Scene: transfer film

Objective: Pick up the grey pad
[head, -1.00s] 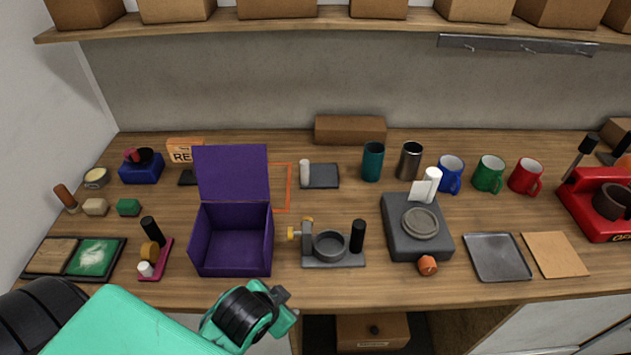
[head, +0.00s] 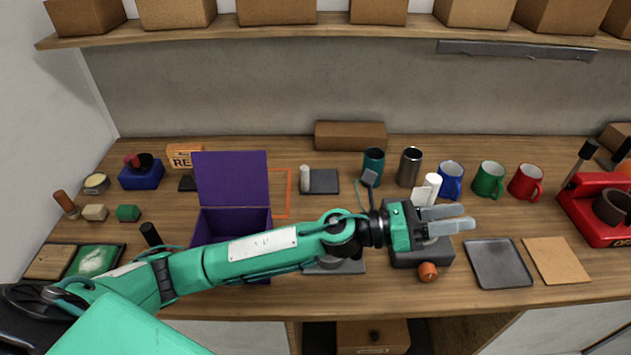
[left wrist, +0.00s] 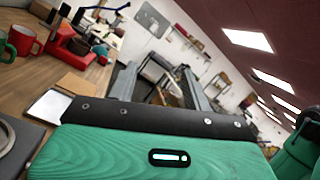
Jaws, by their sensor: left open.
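Several grey flat things are in view, and I cannot tell for sure which one is the grey pad. A flat grey square (head: 497,263) with a thin rim lies at the right front of the table. A smaller dark grey slab (head: 322,181) lies at the back middle, beside a white cylinder. My left gripper (head: 469,218) is open and empty, its fingers pointing right. It is above the dark grey block (head: 408,258) and hides most of that block's round top. In the left wrist view the rimmed square (left wrist: 48,106) is at the left.
A brown square sheet (head: 556,259) lies right of the rimmed square. Blue, green (head: 489,178) and red mugs stand behind. A red machine (head: 595,207) is at the far right. My arm crosses in front of the purple box (head: 231,180). An orange knob (head: 428,271) sits at the block's front.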

